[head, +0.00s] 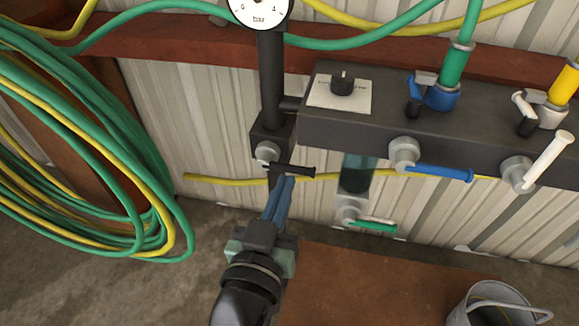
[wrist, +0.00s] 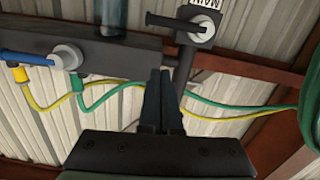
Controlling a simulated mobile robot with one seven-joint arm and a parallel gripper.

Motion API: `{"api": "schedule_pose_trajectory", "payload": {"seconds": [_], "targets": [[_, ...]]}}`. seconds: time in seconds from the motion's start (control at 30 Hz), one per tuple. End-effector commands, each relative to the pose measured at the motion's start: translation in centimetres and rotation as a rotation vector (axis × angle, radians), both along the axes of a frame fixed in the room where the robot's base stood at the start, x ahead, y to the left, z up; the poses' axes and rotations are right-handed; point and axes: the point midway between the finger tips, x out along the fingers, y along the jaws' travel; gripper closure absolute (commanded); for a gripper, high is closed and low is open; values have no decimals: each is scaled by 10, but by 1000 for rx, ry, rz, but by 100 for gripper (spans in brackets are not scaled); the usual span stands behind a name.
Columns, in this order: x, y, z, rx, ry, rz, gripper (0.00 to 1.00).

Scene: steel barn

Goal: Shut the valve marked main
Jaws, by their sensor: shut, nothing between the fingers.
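The valve marked main has a black lever (head: 295,170) on a grey hub (head: 267,152), low on the black upright pipe. The lever points right, across the line of the pipe. In the wrist view, which is upside down, the lever (wrist: 170,22) and hub (wrist: 200,28) stand beside a partly cut-off label (wrist: 206,3) that seems to read MAIN. My gripper (head: 287,180) is shut and empty, its fingertips just below the lever in the head view. In the wrist view my gripper (wrist: 160,70) appears apart from the lever. I cannot tell whether they touch.
A dark manifold (head: 400,133) runs right, with a blue lever (head: 440,172), a white lever (head: 550,160) and a green drain lever (head: 373,224). A gauge (head: 260,10) tops the pipe. Coiled hoses (head: 95,150) hang left. A bucket (head: 495,305) stands lower right.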

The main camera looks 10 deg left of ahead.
Motion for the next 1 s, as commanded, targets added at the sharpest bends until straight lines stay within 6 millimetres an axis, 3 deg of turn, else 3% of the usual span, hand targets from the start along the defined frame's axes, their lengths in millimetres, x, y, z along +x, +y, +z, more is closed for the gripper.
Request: {"api": "schedule_pose_trajectory", "payload": {"seconds": [0.1,0.3,1.0], "targets": [[-18,1,0,0,2,1,100],[-34,1,1,1,0,0,100],[-33,0,9,5,-14,-1,100]]}}
